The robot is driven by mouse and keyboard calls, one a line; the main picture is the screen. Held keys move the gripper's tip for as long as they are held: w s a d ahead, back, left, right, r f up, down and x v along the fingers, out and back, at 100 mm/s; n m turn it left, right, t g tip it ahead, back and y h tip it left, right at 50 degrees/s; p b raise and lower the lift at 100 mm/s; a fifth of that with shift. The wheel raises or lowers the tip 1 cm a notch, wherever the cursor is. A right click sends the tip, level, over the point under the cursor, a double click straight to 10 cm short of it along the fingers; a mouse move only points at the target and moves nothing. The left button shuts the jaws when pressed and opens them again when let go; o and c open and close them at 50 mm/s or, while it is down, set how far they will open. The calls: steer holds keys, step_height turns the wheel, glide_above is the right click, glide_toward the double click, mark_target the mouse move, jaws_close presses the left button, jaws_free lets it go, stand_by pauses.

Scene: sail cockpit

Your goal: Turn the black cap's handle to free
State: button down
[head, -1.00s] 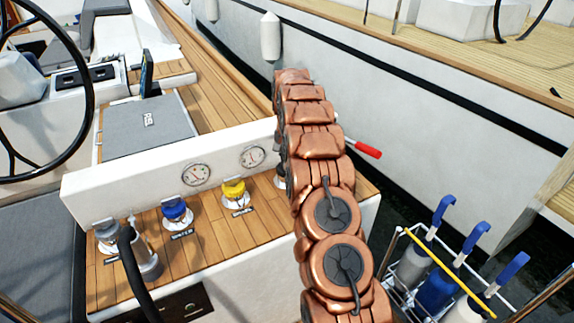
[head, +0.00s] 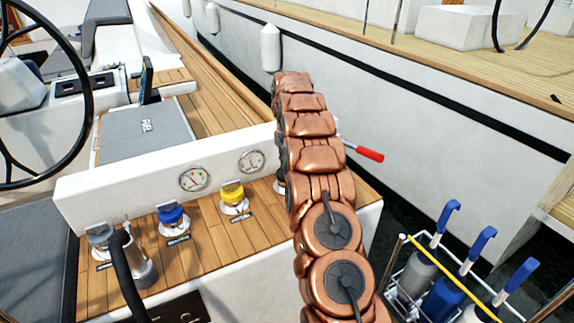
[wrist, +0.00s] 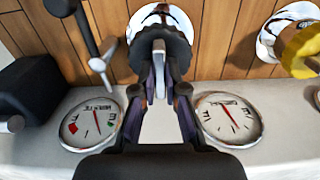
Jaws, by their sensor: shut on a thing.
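The black cap (wrist: 160,42) sits in a shiny metal ring (wrist: 160,14) on the wooden deck, at the top middle of the wrist view. A grey handle (wrist: 159,68) stands up from the cap toward the camera. My gripper (wrist: 160,86) has its two dark fingers on either side of this handle and is shut on it. In the head view the black cap (head: 279,182) shows only as a sliver beside my copper arm, which hides the rest of it and my gripper.
A yellow cap (head: 233,193), a blue cap (head: 171,213) and a grey cap (head: 100,236) stand along the deck to the left. Two gauges (head: 194,179) are set in the white coaming behind. A red-handled lever (head: 368,154) is right of my arm; a bottle rack (head: 404,262) stands lower right.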

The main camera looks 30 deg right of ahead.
stand_by(0.4)
steer(key=c, duration=1.2)
jaws_free()
steer(key=shift+r, duration=0.2)
steer(key=shift+r, duration=3.55)
